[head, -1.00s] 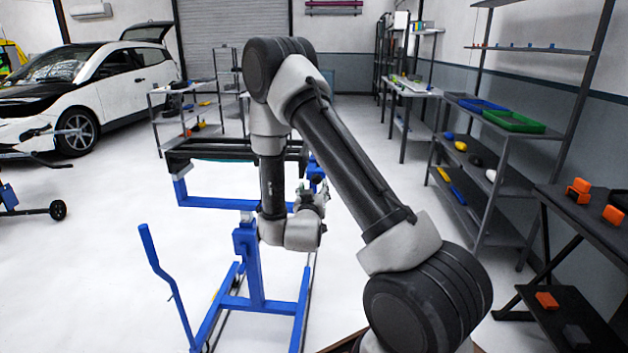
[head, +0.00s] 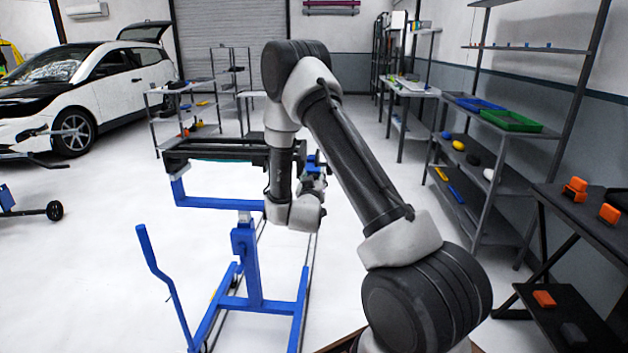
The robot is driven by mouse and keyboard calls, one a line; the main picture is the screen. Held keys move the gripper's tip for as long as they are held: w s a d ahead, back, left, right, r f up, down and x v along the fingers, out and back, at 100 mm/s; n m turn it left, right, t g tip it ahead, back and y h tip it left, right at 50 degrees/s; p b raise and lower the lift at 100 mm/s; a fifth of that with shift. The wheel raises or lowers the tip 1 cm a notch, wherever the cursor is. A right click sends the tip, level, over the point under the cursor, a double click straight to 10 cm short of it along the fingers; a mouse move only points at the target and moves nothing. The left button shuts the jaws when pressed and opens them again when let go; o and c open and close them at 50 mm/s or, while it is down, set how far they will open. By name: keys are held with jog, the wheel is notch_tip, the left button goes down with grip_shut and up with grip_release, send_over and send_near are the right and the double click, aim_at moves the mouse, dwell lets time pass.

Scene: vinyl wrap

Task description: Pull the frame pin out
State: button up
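A blue frame stand (head: 254,262) stands on the white floor in front of me, with a dark long part (head: 215,150) across its top. A blue piece (head: 314,162) shows at the right end of the stand's top, beside my wrist. The frame pin itself cannot be made out. My gripper (head: 316,175) is at the right end of the stand's top, mostly hidden behind my wrist. Its fingers are too small and covered to tell open from shut, or whether they touch the pin.
A blue handle bar (head: 160,265) rises at the stand's left. A white car (head: 95,80) is at the back left. Shelves with blue and green trays (head: 512,121) and a dark table with orange blocks (head: 575,188) line the right.

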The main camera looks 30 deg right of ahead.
grip_shut()
jog(key=shift+v, duration=1.35)
jog(key=shift+o, duration=2.3)
grip_release()
jog(key=shift+s+a, duration=0.1)
jog(key=v, duration=1.2)
